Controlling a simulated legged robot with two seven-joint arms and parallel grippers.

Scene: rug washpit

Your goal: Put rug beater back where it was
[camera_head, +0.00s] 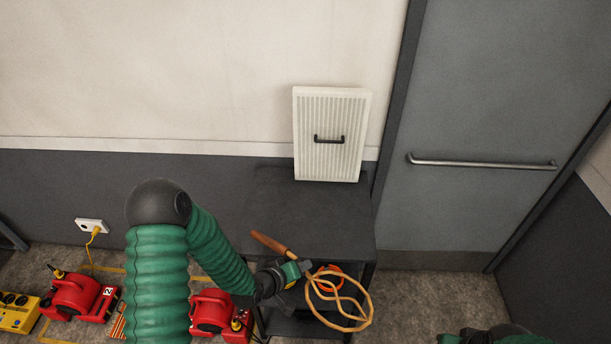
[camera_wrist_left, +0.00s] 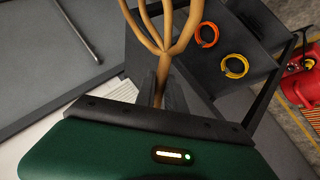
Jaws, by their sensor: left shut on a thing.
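The rug beater has a wooden handle (camera_head: 268,242) and a looped cane head (camera_head: 340,313). My left gripper (camera_head: 294,272) is shut on it between handle and loops. It is held tilted over the front edge of the dark shelf unit (camera_head: 300,215), with the loops toward the lower right. In the left wrist view the beater's stem (camera_wrist_left: 160,80) runs between the two fingers and the loops spread upward; the handle is hidden there. Only a piece of my right arm shows at the bottom right of the head view; its gripper is out of view.
A white ribbed panel (camera_head: 331,165) with a black handle stands at the back of the unit's top. Orange (camera_wrist_left: 207,35) and yellow (camera_wrist_left: 235,66) rings lie on the unit. Red machines (camera_head: 77,296) stand on the floor at left. A grey door (camera_head: 490,110) is at right.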

